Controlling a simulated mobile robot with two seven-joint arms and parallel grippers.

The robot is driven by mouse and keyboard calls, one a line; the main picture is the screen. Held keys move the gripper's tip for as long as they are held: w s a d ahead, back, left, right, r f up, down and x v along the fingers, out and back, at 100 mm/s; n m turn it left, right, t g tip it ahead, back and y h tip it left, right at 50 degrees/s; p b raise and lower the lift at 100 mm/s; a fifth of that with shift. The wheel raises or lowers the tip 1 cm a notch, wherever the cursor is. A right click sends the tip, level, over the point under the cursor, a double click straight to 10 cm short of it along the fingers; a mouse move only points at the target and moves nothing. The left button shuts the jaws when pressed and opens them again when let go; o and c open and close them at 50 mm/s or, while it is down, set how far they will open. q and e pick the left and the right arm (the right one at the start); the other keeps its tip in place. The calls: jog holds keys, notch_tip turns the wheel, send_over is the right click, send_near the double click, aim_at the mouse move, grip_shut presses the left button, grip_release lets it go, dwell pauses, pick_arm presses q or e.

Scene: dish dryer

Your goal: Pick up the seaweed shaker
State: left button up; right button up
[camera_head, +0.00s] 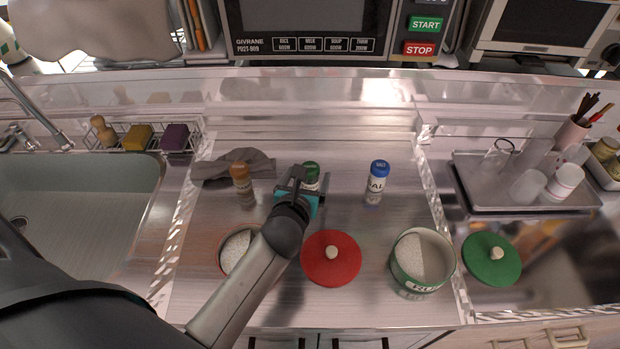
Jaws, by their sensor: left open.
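A shaker with a dark green cap and white label (311,172) stands on the steel counter, likely the seaweed shaker. My left gripper (298,184) is open right at it, covering its lower part and left side. I cannot tell whether the fingers touch it. A brown-capped shaker (240,176) stands to the left. A blue-capped shaker (377,182) with a partly readable label stands to the right. My right gripper is not in view.
A dark cloth (212,168) lies behind the brown-capped shaker. In front are a white-filled pot (222,262), partly hidden by my arm, a red lid (350,268) and a green-and-white pot (437,286). A sink (60,200) is left; a tray of cups (482,202) and green lid (510,272) are right.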

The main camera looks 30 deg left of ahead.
aim_at(308, 176)
pick_arm(q)
jog(key=shift+b+x, duration=0.45)
jog(key=shift+x, duration=1.35)
jog(key=shift+c, duration=0.3)
grip_shut()
